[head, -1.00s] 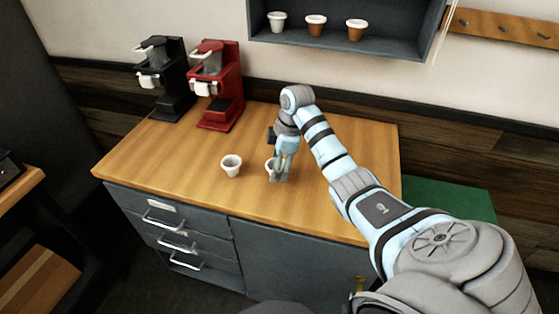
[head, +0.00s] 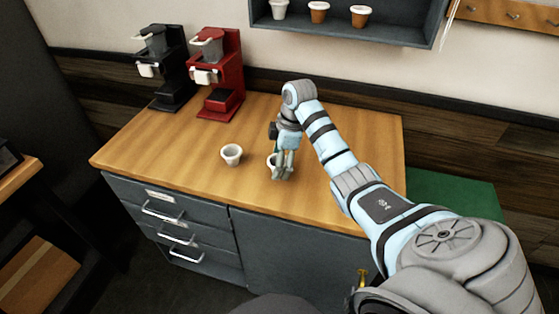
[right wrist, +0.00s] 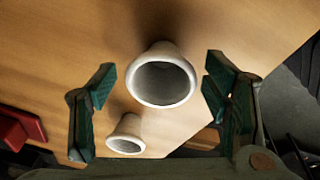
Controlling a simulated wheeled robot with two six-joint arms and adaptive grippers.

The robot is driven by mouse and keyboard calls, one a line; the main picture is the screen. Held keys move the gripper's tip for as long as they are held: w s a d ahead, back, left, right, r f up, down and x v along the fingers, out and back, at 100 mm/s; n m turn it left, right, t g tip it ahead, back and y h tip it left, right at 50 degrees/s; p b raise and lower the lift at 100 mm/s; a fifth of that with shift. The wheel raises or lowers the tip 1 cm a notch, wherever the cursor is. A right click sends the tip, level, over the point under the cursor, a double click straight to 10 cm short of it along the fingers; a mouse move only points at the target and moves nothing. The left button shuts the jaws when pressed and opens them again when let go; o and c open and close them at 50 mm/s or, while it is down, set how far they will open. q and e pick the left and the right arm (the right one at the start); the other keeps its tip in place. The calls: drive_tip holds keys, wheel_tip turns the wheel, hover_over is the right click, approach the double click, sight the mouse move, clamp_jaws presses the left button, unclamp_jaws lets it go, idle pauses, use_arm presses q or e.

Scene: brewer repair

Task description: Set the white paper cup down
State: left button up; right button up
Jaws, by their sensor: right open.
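A white paper cup (head: 271,161) stands upright on the wooden counter, partly hidden behind my right gripper (head: 284,174) in the head view. In the right wrist view the cup (right wrist: 162,80) lies between the spread fingers of my right gripper (right wrist: 163,98), with a gap on both sides. The right gripper is open and touches nothing that I can see. A second white cup (head: 231,154) stands on the counter to the left, and it also shows in the right wrist view (right wrist: 126,136). My left gripper is not in view.
A black brewer (head: 165,70) and a red brewer (head: 217,75) stand at the back left of the counter (head: 190,150). A wall shelf (head: 400,28) holds several cups. Drawers (head: 172,225) with handles are below. The counter's front left is clear.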

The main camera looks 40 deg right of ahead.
drive_tip(key=p+v, duration=0.1)
drive_tip(key=v, duration=0.5)
drive_tip(key=shift+d+r, duration=0.1)
drive_tip(key=shift+r, duration=0.2)
drive_tip(key=p+v, duration=0.5)
drive_tip(key=shift+r+p, duration=0.25)
drive_tip(key=shift+p, duration=0.15)
drive_tip(key=shift+f, duration=0.1)
